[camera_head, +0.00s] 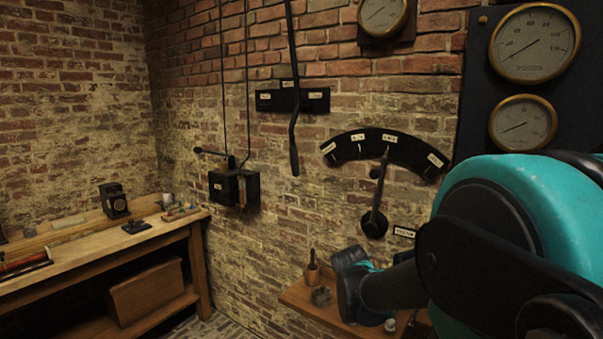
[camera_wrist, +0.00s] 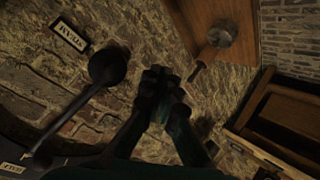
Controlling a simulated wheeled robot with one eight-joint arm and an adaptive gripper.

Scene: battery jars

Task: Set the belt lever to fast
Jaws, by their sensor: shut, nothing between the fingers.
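Two wall levers show in the head view, and their labels are too small to read, so I cannot tell for certain which is the belt lever. A long black hanging lever (camera_head: 293,120) comes down in front of a labelled black plate (camera_head: 265,101), its lower end slightly right of the plate's middle. A pivoted lever (camera_head: 378,190) points up at a curved plate (camera_head: 349,152) with several labels. The pivoted lever also shows in the wrist view (camera_wrist: 107,67), left of my gripper. My gripper (camera_wrist: 160,82) is shut and empty, apart from both levers.
A wooden wall shelf (camera_head: 312,305) with small items lies beside my arm; it also shows in the wrist view (camera_wrist: 200,15). A switch box (camera_head: 222,188) is on the wall. Gauges (camera_head: 533,45) hang at right. A workbench (camera_head: 120,240) stands at left.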

